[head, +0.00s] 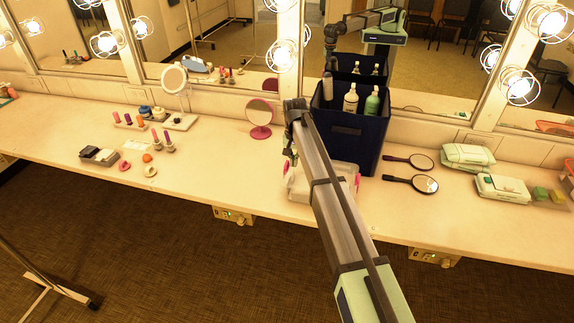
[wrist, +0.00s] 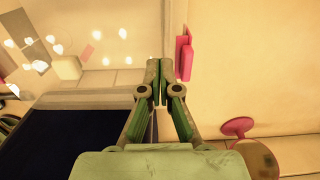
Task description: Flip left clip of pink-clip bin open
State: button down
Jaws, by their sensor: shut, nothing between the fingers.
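The clear bin (head: 300,188) stands near the counter's front edge, partly hidden behind my arm. Its left pink clip (head: 287,168) is on its left side, and another pink clip (head: 357,182) shows at its right. In the wrist view the left clip (wrist: 184,56) stands at the bin's edge, just right of my fingertips, with a small gap visible between. I cannot tell whether the clip is latched. My gripper (wrist: 158,66) is shut and empty, its fingertips together over the bin's edge. In the head view my gripper (head: 289,153) is small and partly hidden by my arm.
A navy box (head: 352,138) with bottles stands right behind the bin. A pink round mirror (head: 260,118) stands to the left rear. Two hand mirrors (head: 425,184) lie to the right, near wipe packs (head: 502,188).

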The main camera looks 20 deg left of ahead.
jog(key=shift+f+b, duration=0.3)
jog(key=shift+f, duration=0.75)
jog(key=shift+a, duration=0.25)
jog(key=shift+s+a+f, duration=0.15)
jog(key=shift+a, duration=0.45)
jog(key=shift+s+a+f, duration=0.15)
jog(key=shift+a+f, duration=0.1)
jog(key=shift+a, duration=0.65)
jog(key=shift+s+a+f, duration=0.1)
jog(key=shift+a+f, duration=0.2)
jog(key=shift+a, duration=0.6)
jog(key=shift+s+a+f, duration=0.15)
jog(key=shift+a+f, duration=0.1)
jog(key=shift+a, duration=0.75)
jog(key=shift+r, duration=0.25)
notch_tip(320, 180, up, 6)
jog(key=p, duration=0.2)
jog(key=shift+w+d, duration=0.15)
jog(key=shift+d, duration=0.25)
